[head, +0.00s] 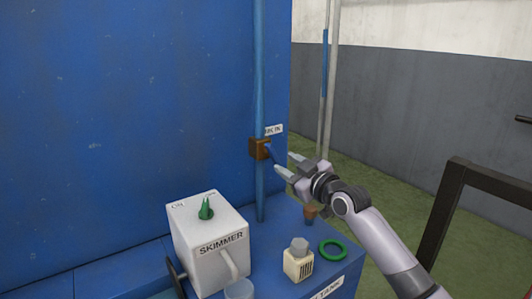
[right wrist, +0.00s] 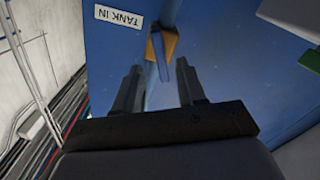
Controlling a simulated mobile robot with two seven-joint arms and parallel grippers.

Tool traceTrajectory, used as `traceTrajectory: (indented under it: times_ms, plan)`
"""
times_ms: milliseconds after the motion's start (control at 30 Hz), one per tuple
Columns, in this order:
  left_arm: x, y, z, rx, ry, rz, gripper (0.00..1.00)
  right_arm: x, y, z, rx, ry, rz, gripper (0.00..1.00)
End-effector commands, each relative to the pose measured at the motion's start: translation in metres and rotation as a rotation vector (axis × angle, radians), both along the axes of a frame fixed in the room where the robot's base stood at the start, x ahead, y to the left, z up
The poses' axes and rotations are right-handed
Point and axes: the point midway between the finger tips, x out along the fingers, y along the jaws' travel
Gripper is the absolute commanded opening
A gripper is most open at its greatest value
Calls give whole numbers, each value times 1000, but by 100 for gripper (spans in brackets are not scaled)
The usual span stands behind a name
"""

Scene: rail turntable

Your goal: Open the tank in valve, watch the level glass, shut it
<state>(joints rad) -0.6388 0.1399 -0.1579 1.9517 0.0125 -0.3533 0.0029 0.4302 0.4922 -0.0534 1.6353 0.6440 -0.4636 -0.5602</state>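The tank in valve has a brass body (head: 259,148) on a vertical blue pipe (head: 259,90), with a blue lever (head: 274,154) slanting down to the right. Its TANK IN label (head: 273,130) is partly hidden in the head view but readable in the right wrist view (right wrist: 118,16). My right gripper (head: 289,165) is open just right of the lever. In the right wrist view the lever (right wrist: 158,57) lines up with the gap between the fingers (right wrist: 158,65), with space on both sides. I cannot tell whether a thin upright tube (head: 325,65), partly blue, is the level glass. My left gripper is not in view.
A white SKIMMER box (head: 205,255) with a green knob (head: 206,208) stands on the blue ledge. A dark frame (head: 450,205) stands at the right.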

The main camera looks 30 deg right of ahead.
Motion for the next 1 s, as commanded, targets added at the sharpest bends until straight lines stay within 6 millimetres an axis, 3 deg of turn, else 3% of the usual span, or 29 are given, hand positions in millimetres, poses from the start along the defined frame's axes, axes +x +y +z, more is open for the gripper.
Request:
traceTrajectory:
  times_ms: [600,1000]
  plan:
    - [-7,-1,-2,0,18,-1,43,60,9,0,1,0,1,40]
    - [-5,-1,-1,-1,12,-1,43,69,10,0,-1,-1,0,40]
